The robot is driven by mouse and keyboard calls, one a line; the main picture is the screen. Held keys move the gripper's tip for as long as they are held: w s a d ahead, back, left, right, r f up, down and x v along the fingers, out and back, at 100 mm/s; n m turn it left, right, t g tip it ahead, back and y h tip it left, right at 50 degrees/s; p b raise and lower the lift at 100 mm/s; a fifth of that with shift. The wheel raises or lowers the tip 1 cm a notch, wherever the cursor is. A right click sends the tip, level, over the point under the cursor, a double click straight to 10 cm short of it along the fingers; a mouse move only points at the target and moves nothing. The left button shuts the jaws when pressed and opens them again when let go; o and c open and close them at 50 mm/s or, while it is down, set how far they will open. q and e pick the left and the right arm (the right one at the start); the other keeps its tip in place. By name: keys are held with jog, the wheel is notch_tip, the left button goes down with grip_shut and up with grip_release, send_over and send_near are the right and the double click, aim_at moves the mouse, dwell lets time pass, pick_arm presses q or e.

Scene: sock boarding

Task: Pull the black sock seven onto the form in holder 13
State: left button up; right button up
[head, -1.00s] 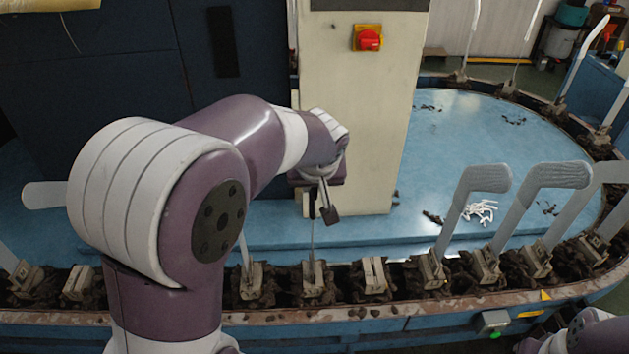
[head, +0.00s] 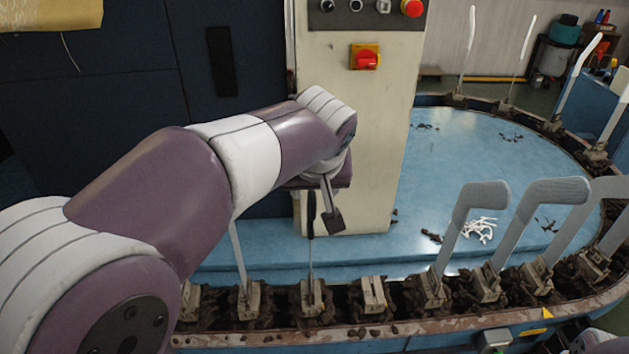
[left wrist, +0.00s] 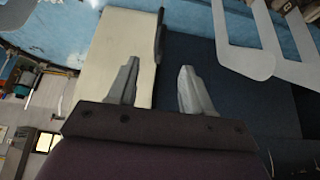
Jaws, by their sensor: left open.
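A thin form, seen edge-on, stands upright in a holder (head: 312,297) in the front row below my left gripper; I cannot read the holder's number. A narrow black strip, apparently the black sock (head: 310,222), covers the form's upper part, its top hidden behind the gripper. My left gripper (head: 322,212) is open at that height, pointing down. In the left wrist view the black sock (left wrist: 159,38) shows between and just beyond the open fingers (left wrist: 157,75); I cannot tell whether they touch it. My right gripper is out of view.
Bare grey forms (head: 479,192) stand to the right along the oval conveyor. An empty-looking holder (head: 373,294) sits beside the sock's holder, and another thin form (head: 238,257) stands on its left. A cream machine column (head: 375,130) rises behind the gripper.

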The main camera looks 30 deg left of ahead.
pick_arm(q)
jog(key=shift+v, duration=1.55)
jog(key=s+d+f+m+g+h, duration=0.1)
jog(key=s+f+m, duration=0.1)
jog(key=f, duration=0.5)
jog(key=s+d+f+m+g+h, duration=0.1)
jog(key=s+d+f+m, duration=0.1)
jog(key=f, duration=0.6)
jog(key=s+d+f+m+g+h, duration=0.1)
jog(key=s+f+m, duration=0.1)
jog(key=s+f, duration=0.2)
notch_tip(320, 180, down, 3)
jog(key=shift+d+f+g, duration=0.15)
jog(key=shift+d+g, duration=0.25)
